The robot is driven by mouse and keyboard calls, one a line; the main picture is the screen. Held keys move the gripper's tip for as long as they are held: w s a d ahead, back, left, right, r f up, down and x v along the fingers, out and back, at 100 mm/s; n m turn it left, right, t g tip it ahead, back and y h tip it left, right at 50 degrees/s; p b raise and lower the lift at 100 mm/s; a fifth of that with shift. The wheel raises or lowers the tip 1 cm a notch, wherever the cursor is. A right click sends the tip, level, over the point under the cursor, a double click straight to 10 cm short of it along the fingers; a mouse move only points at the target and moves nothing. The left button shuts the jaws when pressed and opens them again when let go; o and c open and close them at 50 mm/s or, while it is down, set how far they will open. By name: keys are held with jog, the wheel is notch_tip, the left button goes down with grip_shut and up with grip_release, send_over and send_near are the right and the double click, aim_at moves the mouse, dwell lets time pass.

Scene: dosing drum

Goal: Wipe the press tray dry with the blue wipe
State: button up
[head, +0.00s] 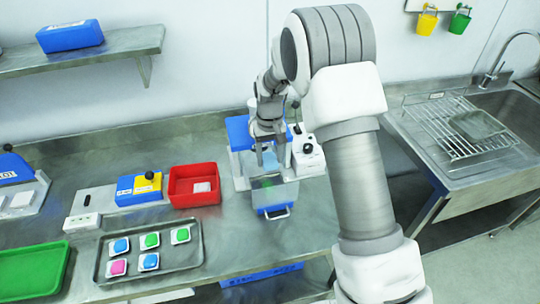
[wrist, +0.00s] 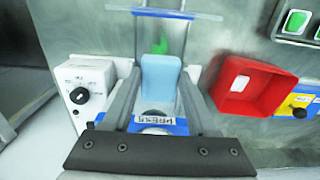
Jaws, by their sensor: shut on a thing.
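My gripper (head: 270,148) is shut on the blue wipe (head: 269,161), over the press (head: 238,132) on the steel bench. In the wrist view the light blue wipe (wrist: 160,78) stands between my two fingers, above the press's label (wrist: 155,119). A clear, blue-edged panel (wrist: 165,14) lies beyond the wipe; in the head view the clear front (head: 275,190) has a handle below it. A small green patch (wrist: 160,46) shows just past the wipe. The tray surface is mostly hidden by my gripper and the wipe; I cannot tell whether the wipe touches it or whether it is wet.
A white box with a black knob (head: 307,153) stands close right of the press. A red bin (head: 194,185) is to its left. A steel tray (head: 190,255) with several coloured packs lies front left. A sink with a wire rack (head: 452,125) is at the right.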

jog(key=shift+w+a+f+b, duration=0.1)
jog(key=shift+w+f+b, duration=0.2)
jog(key=shift+f+b, duration=1.25)
jog(key=shift+w+a+f+b, duration=0.2)
jog(key=shift+f+b, duration=0.7)
jog(key=shift+f, duration=1.35)
jog(key=shift+w+d+f+b, duration=0.1)
jog(key=shift+w+f+b, duration=0.25)
jog(key=shift+f+b, duration=1.2)
jog(key=shift+s+f, duration=0.1)
jog(key=shift+f, duration=0.95)
jog(key=shift+d, duration=0.1)
